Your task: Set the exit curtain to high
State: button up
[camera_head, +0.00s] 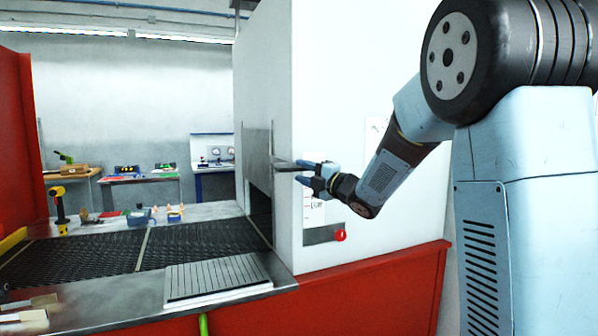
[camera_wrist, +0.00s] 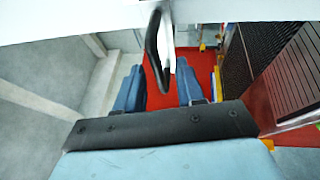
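The exit curtain (camera_head: 258,160) is a grey metal plate hanging over the dark opening of the white machine, with a gap below it above the belt. A handle bar (camera_head: 284,165) sticks out from its right side toward my gripper (camera_head: 304,174). A panel with small markings (camera_head: 313,208) is on the white wall just below my gripper, partly hidden. In the wrist view the dark handle loop (camera_wrist: 153,52) hangs between the blue fingers of my gripper (camera_wrist: 160,84). The fingers are apart, with space seen on both sides of the handle.
The black mesh belt (camera_head: 197,243) runs out of the opening, with a slatted metal plate (camera_head: 215,277) in front. A red knob (camera_head: 340,235) sits on the wall low right of my gripper. Small parts and a yellow-black tool (camera_head: 59,205) stand at left.

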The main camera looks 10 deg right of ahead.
jog(key=shift+x, duration=1.25)
grip_shut()
